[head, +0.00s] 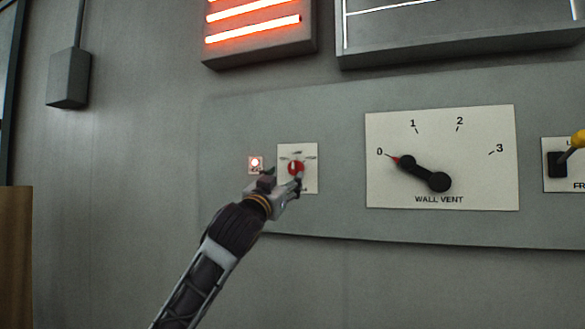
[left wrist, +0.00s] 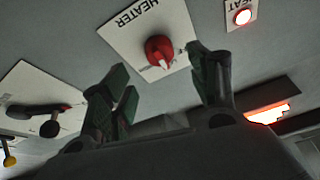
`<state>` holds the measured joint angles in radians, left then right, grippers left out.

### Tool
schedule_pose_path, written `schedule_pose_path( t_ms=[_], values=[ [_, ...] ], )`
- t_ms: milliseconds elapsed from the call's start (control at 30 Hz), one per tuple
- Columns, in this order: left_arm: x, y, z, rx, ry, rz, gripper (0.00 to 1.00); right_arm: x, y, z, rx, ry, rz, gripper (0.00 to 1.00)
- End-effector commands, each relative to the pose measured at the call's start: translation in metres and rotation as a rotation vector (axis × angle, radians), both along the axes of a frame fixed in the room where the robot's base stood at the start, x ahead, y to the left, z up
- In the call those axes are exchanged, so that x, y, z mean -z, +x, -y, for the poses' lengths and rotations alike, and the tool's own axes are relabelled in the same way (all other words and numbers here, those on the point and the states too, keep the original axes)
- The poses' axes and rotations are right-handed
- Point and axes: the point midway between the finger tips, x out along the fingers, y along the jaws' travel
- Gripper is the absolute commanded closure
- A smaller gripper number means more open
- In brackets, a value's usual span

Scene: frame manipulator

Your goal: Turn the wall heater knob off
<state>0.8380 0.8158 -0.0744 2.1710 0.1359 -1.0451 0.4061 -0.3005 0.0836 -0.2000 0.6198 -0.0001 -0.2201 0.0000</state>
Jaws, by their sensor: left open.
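The red heater knob (head: 296,168) sits on a small white plate (head: 311,185) on the grey wall panel. It also shows in the left wrist view as a red round knob (left wrist: 158,50) with a white pointer mark, on the plate marked HEATER (left wrist: 128,32). My left gripper (head: 286,184) is in front of the plate, just below the knob in the head view. In the left wrist view its fingers (left wrist: 165,85) are spread and empty, with the knob beyond the gap between them. I cannot tell whether a finger touches the knob. My right gripper is in neither view.
A lit red indicator (head: 255,163) is left of the plate, marked HEAT in the wrist view. A glowing heater (head: 255,45) hangs above. A wall vent dial (head: 440,120) with a black lever, pointing at 0, is to the right. A yellow-tipped switch (head: 576,142) is far right.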

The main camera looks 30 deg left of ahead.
Motion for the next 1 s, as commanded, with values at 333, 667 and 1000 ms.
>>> schedule_pose_path(
  t_ms=[333,667,1000],
  values=[
    [-0.016,0.035,-0.007,0.000,-0.002,-0.002,0.40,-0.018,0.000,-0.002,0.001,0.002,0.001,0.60],
    [-0.026,0.060,-0.012,0.000,0.000,0.000,0.40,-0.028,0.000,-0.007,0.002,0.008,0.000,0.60],
    [-0.027,0.065,-0.013,0.000,0.000,0.000,0.40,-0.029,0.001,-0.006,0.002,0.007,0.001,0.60]
  ],
)
